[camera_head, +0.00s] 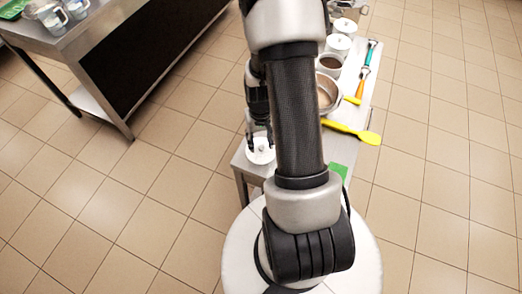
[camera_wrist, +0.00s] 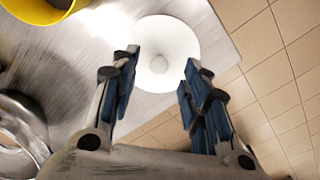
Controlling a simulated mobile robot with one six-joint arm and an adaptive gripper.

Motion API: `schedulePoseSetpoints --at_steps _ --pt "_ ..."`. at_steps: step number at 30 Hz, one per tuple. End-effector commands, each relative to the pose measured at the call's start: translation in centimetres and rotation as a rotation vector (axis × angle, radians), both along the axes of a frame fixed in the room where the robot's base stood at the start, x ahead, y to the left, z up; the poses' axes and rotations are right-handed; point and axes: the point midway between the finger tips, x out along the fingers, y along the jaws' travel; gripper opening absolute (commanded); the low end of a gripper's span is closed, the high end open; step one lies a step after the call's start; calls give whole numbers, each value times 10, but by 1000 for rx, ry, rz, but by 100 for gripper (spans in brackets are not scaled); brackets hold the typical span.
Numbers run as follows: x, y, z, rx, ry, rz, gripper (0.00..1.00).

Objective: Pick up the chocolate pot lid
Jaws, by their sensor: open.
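A round white lid with a small knob (camera_head: 261,155) lies on the steel table near its left front corner. In the wrist view the white lid (camera_wrist: 178,36) lies flat, and its knob shows between my fingertips. My gripper (camera_head: 259,139) points down over the lid, and in the wrist view my gripper (camera_wrist: 160,66) has its blue-padded fingers apart on either side of the knob. Nothing is held. I cannot tell whether the fingers touch the lid. An open pot with brown contents (camera_head: 328,62) stands farther back, partly behind my arm.
A metal bowl (camera_head: 325,95), a yellow spatula (camera_head: 352,132), orange and teal-handled tools (camera_head: 368,60) and white-lidded pots (camera_head: 339,43) crowd the table (camera_head: 366,110). A yellow-rimmed container (camera_wrist: 40,8) is near the lid. Another table (camera_head: 110,35) stands left; tiled floor lies between.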

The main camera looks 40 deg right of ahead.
Motion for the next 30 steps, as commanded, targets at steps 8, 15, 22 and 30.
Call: schedulePoseSetpoints --at_steps 8,15,22,30 --pt "0 -1 -33 1 1 0 42" --pt "0 -1 -31 0 0 0 36" --pt "-1 -1 -31 1 1 0 21" --pt "-1 -1 -31 1 1 -1 6"
